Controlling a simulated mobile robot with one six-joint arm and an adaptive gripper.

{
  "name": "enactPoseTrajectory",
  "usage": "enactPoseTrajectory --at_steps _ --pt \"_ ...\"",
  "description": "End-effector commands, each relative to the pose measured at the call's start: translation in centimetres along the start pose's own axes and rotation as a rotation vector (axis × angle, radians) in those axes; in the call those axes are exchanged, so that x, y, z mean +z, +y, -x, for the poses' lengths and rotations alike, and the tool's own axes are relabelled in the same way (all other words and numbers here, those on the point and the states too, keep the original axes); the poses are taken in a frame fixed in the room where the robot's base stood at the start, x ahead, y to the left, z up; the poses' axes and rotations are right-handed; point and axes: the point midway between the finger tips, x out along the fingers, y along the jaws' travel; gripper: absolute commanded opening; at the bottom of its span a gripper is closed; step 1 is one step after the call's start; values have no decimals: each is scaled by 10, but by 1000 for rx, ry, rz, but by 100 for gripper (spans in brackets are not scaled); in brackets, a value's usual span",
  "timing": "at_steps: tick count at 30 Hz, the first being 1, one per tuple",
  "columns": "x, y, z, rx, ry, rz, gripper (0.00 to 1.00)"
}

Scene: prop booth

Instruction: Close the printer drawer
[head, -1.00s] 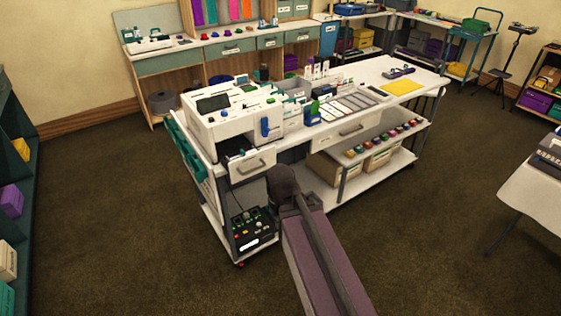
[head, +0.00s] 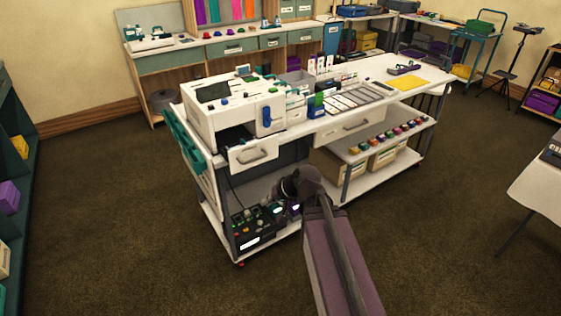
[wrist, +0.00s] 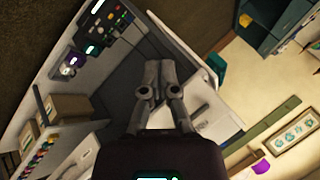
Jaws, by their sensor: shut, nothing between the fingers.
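The white printer (head: 203,128) stands on the left end of the wheeled bench. Its drawer (head: 253,156) below is pulled out, with a grey bar handle on the front and a dark inside showing behind it. In the wrist view, tilted, a white drawer front with a handle (wrist: 212,124) shows just right of the fingers, partly covered by my gripper. My gripper (wrist: 155,78) is shut and empty; I see no contact with the drawer. In the head view my arm ends below and right of the drawer, and the fingers are hidden.
A black control box (head: 252,228) sits on the bench's lower shelf, under the drawer. Another white drawer (head: 350,126) is further right beneath the bench top (head: 385,72). Boxes (head: 385,155) stand below a shelf of coloured items. The floor (head: 120,220) in front is clear.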

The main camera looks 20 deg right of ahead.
Motion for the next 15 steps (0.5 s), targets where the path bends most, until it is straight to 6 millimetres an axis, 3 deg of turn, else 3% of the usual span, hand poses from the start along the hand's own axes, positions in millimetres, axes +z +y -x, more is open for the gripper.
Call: enactPoseTrajectory --at_steps 1,5,15 --pt "-8 8 -11 -55 48 -36 0" --pt "-34 14 -14 -203 179 -138 0" --pt "-102 56 8 -548 518 -449 0"
